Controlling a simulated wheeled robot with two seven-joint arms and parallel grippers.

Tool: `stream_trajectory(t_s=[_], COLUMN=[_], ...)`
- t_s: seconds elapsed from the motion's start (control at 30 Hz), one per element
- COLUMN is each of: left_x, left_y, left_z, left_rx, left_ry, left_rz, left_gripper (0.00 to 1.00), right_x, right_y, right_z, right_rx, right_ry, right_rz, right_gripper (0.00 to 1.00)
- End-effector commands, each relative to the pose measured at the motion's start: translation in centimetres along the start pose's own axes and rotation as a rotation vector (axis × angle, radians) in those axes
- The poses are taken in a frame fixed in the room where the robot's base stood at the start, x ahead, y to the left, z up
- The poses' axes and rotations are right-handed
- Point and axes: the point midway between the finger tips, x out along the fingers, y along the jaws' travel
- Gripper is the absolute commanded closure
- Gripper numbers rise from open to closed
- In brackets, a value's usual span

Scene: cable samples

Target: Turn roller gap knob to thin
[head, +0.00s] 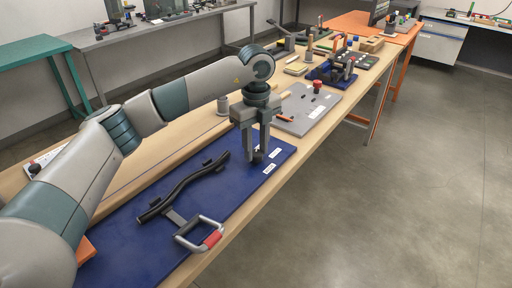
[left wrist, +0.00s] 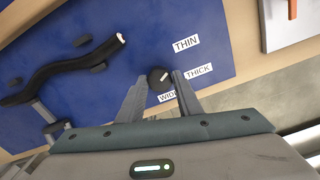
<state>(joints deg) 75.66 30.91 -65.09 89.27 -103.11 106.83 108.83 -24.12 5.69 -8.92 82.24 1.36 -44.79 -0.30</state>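The black round gap knob (left wrist: 158,78) sits on the blue board (left wrist: 215,22) in the left wrist view. A short white mark on it points right and slightly up. White labels lie beside it: THIN (left wrist: 186,43), THICK (left wrist: 198,72) and a partly hidden one that looks like WIDE (left wrist: 167,97). My left gripper (left wrist: 159,80) is open, with one finger on each side of the knob and small gaps visible. In the head view the left gripper (head: 256,158) points down over the board's right part, and the knob (head: 258,156) shows dark between its fingers. My right gripper is out of view.
A grey board with a red knob (head: 317,86) stands farther along the bench. The floor at right is clear.

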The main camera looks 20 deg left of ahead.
Motion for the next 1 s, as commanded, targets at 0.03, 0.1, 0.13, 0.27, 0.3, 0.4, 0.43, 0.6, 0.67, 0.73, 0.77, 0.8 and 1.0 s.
stream_trajectory(t_s=[0.03, 0.1, 0.13, 0.27, 0.3, 0.4, 0.43, 0.6, 0.67, 0.73, 0.77, 0.8, 1.0], left_x=[-0.1, -0.1, -0.1, 0.0, 0.0, -0.1, -0.2, -1.1, -1.8, -2.7, -3.1, -3.8, -7.8], left_y=[0.0, 0.0, 0.0, 0.0, 0.0, 0.0, 0.0, -0.1, -0.1, -0.1, -0.1, -0.1, -0.1], left_z=[0.0, 0.0, 0.0, 0.0, 0.0, 0.0, 0.0, 0.0, 0.0, 0.0, 0.0, 0.0, 0.0], left_rx=[-0.001, 0.0, 0.0, 0.001, 0.001, 0.001, 0.001, 0.001, 0.001, 0.002, 0.002, 0.001, 0.001], left_ry=[-0.001, 0.0, 0.0, 0.0, 0.0, 0.0, 0.0, 0.0, 0.0, -0.001, -0.001, -0.001, -0.001], left_rz=[-0.002, -0.002, -0.001, 0.0, 0.0, 0.0, 0.0, -0.002, -0.002, -0.002, -0.002, -0.003, -0.003], left_gripper=[0.55, 0.51, 0.51, 0.51, 0.51, 0.51, 0.51, 0.51, 0.51, 0.51, 0.51, 0.51, 0.51], right_x=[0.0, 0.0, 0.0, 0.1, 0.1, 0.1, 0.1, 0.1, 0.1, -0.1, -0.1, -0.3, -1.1], right_y=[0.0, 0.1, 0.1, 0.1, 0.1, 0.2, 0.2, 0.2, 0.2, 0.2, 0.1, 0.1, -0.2], right_z=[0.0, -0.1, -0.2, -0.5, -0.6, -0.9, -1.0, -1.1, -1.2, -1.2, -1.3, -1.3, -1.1], right_rx=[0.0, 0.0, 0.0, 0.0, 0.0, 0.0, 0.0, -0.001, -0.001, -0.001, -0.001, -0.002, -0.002], right_ry=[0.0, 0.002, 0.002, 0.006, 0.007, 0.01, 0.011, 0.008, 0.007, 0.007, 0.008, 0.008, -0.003], right_rz=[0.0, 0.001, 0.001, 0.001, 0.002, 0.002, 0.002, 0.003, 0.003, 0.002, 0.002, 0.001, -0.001], right_gripper=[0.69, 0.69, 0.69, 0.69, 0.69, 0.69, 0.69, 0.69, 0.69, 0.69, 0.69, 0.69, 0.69])
